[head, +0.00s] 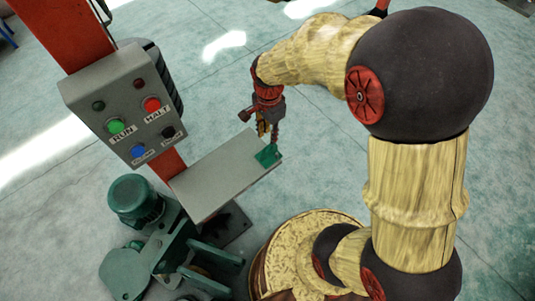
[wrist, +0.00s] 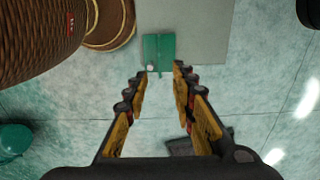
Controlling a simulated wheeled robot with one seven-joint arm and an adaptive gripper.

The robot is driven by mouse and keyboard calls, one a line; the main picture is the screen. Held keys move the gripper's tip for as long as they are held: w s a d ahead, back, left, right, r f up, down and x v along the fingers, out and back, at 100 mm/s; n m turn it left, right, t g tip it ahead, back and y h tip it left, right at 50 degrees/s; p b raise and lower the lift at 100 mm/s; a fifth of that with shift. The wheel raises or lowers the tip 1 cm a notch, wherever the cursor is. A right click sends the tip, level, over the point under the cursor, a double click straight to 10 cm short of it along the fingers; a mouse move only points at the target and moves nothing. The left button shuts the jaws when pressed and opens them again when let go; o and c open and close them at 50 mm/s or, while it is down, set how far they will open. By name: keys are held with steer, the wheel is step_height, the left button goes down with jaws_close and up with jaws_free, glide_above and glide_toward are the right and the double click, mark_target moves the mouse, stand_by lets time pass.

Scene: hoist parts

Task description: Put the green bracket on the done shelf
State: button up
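The green bracket (head: 267,155) lies on the near right corner of a flat grey shelf (head: 215,178) in the head view. In the wrist view the bracket (wrist: 166,46) sits at the edge of the grey shelf (wrist: 205,25), just beyond my fingertips. My gripper (head: 269,138) points down above the bracket in the head view. In the wrist view my gripper (wrist: 160,72) is open, with a clear gap between its two fingers and nothing in it. I cannot tell whether a fingertip touches the bracket. No label reading done shows on the shelf.
A grey control box (head: 126,106) with coloured buttons, marked RUN and HALT, hangs on a red post (head: 65,35) beside the shelf. A green motor and metal frame (head: 137,203) stand below it on the left. The floor behind the shelf is mostly open.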

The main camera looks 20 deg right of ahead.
mark_target(269, 145)
step_height(269, 145, down, 8)
steer(key=shift+d+r+b, duration=0.1)
steer(key=shift+b, duration=0.95)
steer(key=shift+r, duration=0.1)
steer(key=c, duration=0.3)
jaws_close()
